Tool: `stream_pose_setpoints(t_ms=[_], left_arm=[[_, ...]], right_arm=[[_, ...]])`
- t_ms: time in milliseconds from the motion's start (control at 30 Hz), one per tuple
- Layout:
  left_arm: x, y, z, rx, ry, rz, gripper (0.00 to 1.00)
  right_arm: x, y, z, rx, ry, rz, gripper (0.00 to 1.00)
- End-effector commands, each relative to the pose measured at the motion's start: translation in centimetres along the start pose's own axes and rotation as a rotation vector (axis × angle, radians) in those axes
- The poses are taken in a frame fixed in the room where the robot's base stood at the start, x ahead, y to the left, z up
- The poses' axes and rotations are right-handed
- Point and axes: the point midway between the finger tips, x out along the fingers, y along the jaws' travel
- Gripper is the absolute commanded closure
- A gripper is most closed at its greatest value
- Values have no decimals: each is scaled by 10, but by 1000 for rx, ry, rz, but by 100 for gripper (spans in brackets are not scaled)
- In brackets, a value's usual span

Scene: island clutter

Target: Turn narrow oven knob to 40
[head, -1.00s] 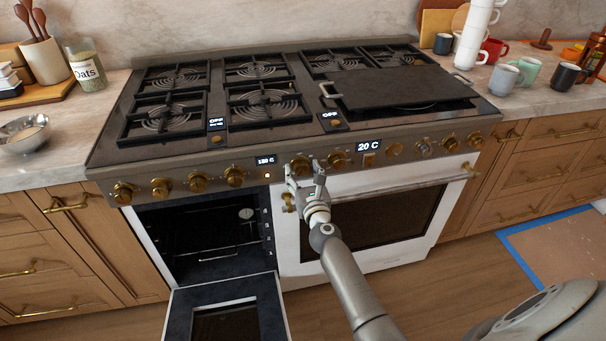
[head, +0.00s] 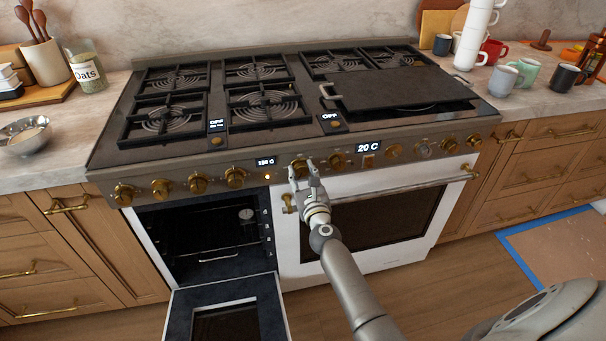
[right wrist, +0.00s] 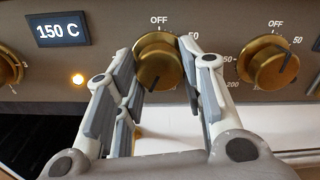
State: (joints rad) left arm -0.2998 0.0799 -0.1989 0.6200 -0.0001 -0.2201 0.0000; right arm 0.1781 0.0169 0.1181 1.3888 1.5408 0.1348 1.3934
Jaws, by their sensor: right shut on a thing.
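A round brass oven knob (right wrist: 158,58) with OFF above it and a 50 mark to its right shows in the right wrist view. Its dark pointer line points downward, slightly left. In the head view this knob (head: 299,165) sits on the front panel, right of the small display (head: 265,162). That display reads 150 C in the right wrist view (right wrist: 58,29). My right gripper (head: 304,168) is shut on the knob, one finger at each side; it also shows in the right wrist view (right wrist: 158,80). My left gripper is not in view.
The narrow oven's door (head: 226,310) hangs open at lower left. Another knob (right wrist: 268,62) is close to the right. An indicator light (right wrist: 78,79) glows left of the gripped knob.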

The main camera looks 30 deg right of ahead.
Motion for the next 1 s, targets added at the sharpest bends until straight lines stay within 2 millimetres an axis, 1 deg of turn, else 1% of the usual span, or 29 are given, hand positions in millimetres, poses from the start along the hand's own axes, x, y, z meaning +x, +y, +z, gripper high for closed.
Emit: stream_pose_setpoints(t_ms=[1000], left_arm=[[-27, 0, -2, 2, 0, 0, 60]], right_arm=[[0, -1, 1, -962, 1, 4, 87]])
